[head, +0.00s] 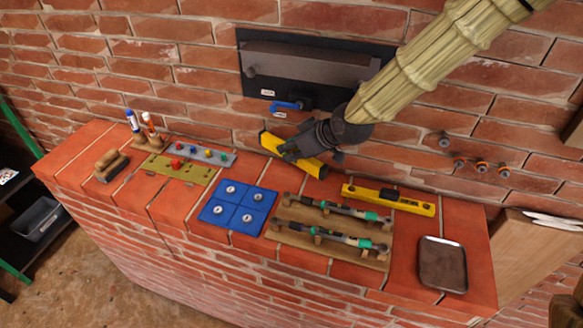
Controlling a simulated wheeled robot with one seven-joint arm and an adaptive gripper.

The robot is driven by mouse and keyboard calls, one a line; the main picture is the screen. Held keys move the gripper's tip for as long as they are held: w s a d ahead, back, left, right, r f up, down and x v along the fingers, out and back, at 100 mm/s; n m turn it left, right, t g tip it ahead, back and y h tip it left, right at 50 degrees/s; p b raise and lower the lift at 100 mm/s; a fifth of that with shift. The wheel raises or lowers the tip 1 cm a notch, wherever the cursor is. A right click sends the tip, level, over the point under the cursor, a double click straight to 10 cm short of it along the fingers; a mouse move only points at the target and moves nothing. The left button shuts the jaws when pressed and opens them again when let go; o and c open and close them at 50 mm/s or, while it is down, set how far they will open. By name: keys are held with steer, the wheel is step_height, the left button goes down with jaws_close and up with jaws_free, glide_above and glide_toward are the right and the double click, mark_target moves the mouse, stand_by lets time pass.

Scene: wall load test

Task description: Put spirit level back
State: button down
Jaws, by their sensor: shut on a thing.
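My gripper (296,151) is shut on a yellow spirit level (271,142) near the wall, over the back of the brick bench. The fingers hide the middle of this level; its two yellow ends show on either side. It slants down to the right in the picture. I cannot tell whether it touches the bench top. A second yellow level (413,206) with a dark middle lies on the bench to the right, behind the wooden rack, apart from my gripper.
A wooden rack (290,238) holds two green-and-black torque wrenches. A blue tile mat (216,214), a board with coloured knobs (190,174), markers (134,122) and a brush (111,166) are left. A dark tray (442,264) is right. A dark panel with a blue handle (286,106) is on the wall.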

steer(key=f, duration=0.4)
steer(key=shift+w+d+p, duration=0.1)
steer(key=shift+w+p, duration=0.2)
steer(key=shift+w, duration=0.05)
steer(key=shift+s+f, duration=0.15)
steer(key=shift+s, duration=0.15)
steer(key=shift+f+p, duration=0.5)
steer(key=shift+f, duration=1.35)
steer(key=shift+f, duration=0.2)
steer(key=c, duration=1.3)
jaws_free()
steer(key=shift+r, duration=0.1)
